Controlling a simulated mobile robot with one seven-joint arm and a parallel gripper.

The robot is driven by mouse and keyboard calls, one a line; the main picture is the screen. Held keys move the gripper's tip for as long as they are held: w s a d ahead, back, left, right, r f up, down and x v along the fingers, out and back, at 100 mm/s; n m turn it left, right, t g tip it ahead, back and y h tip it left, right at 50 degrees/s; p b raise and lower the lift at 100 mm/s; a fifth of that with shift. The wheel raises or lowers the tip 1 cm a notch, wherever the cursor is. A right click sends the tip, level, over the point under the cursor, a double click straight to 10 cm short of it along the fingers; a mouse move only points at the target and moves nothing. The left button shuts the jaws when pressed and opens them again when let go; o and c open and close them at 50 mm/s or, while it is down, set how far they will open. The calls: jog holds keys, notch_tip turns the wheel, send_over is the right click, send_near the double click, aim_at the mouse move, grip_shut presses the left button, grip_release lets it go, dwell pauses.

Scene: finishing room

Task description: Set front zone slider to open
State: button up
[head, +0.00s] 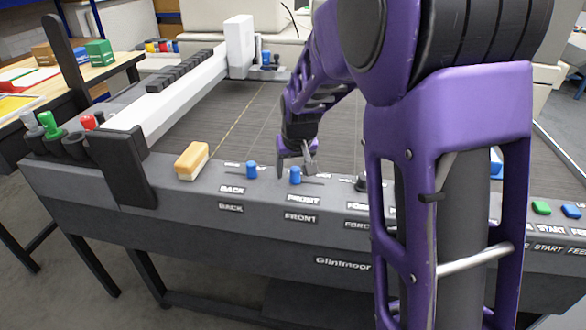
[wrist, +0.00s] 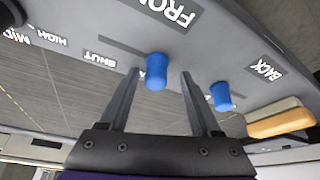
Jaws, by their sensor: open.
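The front zone slider is a blue knob (head: 295,175) above the FRONT label on the machine's dark front panel (head: 270,205). My gripper (head: 295,166) is open over the knob. In the wrist view, the fingers of my gripper (wrist: 160,76) lie on either side of the knob, with a visible gap on each side.
The back slider, a similar blue knob (head: 252,170), stands just left of the front one. A wood-and-cream block (head: 192,161) lies further left. A black dial (head: 361,183) is to the right. Green (head: 541,208) and blue (head: 571,211) buttons are far right.

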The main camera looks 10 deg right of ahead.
jog(key=p+v, duration=0.2)
jog(key=v, duration=1.5)
jog(key=shift+r, duration=0.25)
